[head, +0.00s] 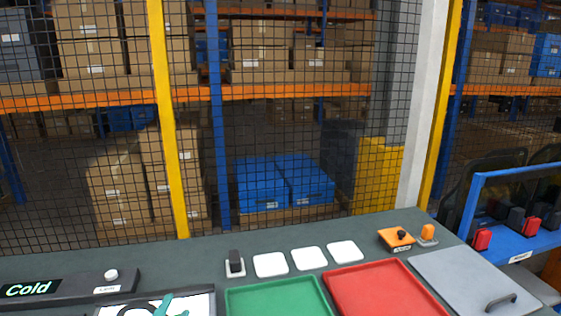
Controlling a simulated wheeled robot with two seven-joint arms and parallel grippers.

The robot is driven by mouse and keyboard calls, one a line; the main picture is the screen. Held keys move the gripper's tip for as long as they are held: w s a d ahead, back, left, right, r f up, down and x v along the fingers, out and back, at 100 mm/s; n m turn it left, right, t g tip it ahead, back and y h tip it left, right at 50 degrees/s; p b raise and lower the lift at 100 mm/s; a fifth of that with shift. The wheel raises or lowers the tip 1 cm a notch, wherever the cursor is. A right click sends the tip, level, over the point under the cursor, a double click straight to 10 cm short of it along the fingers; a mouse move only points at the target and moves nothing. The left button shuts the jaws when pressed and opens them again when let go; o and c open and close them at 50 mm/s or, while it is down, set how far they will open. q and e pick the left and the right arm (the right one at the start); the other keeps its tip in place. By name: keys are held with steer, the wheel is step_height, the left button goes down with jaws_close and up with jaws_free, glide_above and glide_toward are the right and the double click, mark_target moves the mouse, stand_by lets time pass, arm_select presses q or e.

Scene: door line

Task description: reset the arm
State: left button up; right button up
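At the bottom edge, a small teal shape (172,304) lies over a white and black panel. It may be the tip of my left gripper, but too little shows to tell whether it is open or shut. I see nothing held. My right gripper is not in view. No other part of either arm is clear.
A mesh fence (166,120) stands behind.

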arm_select(q)
steer(key=s+f+n+g, duration=0.2)
steer(key=s+f, duration=0.1)
steer(key=f, duration=0.1)
steer(key=s+a+f+n+g+y, duration=0.1)
steer(key=s+f+n+g, duration=0.2)
steer(key=s+f, duration=0.1)
steer(key=s+a+f+n+g+y, duration=0.1)
steer(key=s+f+n+g, duration=0.1)
steer(key=f, duration=0.3)
steer(key=shift+s+a+n+g, duration=0.2)
steer(key=shift+s+n+g, duration=0.2)
steer(key=shift+s+g, duration=0.3)
steer(key=s+d+f+n+g+h, duration=0.1)
steer(key=s+f+n+g, duration=0.15)
steer(key=s, duration=0.45)
steer(key=s+d+f+n+g, duration=0.1)
steer(key=s+f+g, duration=0.25)
steer(key=s, duration=0.35)
step_height(320, 180, down, 28)
steer(key=s+g, duration=0.2)
steer(key=s+a+f+g, duration=0.1)
steer(key=s+a+f, duration=0.1)
steer(key=s+f, duration=1.2)
steer(key=shift+s+a+f+m, duration=0.15)
steer(key=shift+s+a+m, duration=0.25)
steer(key=shift+s, duration=0.5)
